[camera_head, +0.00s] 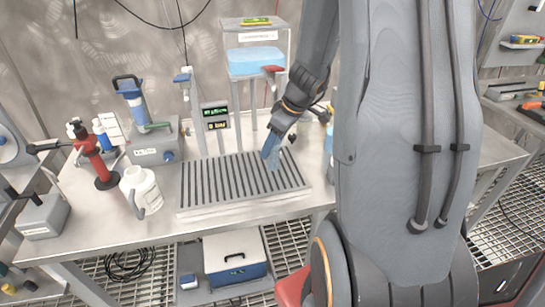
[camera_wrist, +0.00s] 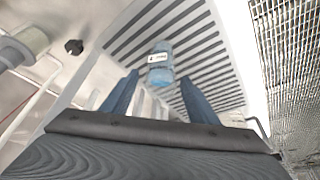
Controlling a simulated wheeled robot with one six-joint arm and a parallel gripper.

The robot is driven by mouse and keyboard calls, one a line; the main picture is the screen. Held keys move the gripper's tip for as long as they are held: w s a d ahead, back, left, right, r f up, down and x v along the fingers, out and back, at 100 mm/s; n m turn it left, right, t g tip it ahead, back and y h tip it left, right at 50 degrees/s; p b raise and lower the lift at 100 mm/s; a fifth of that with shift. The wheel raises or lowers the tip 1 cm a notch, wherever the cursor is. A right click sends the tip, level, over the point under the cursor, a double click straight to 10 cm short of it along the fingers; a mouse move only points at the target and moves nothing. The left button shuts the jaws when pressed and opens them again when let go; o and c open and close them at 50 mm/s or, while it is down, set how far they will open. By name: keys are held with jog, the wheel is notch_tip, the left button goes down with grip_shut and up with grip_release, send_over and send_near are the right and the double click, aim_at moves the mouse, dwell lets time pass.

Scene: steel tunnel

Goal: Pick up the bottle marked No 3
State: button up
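My gripper (camera_head: 271,152) hangs over the right part of the slatted tray on the bench, fingers down. In the wrist view its two blue fingers (camera_wrist: 159,78) are apart with no object held between them. A blue bottle (camera_wrist: 160,73) with a white label stands beyond the fingertips, in line with the gap, against the slats. The label's text is too small to read, so I cannot confirm the number. In the head view a strip of something light blue (camera_head: 329,138) shows beside my arm, which hides the rest; I cannot tell if it is that bottle.
The slatted tray (camera_head: 200,190) lies on the steel bench. A white jug (camera_head: 146,192), a red-and-black stand (camera_head: 91,150) and a pump-like device (camera_head: 150,140) stand to its left. A clear tank of blue liquid (camera_head: 256,62) on legs rises behind the tray. A blue-and-white cooler (camera_head: 235,262) sits below.

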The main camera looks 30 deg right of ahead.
grip_shut()
jog(key=shift+d+r+b, duration=0.1)
jog(key=shift+b, duration=0.35)
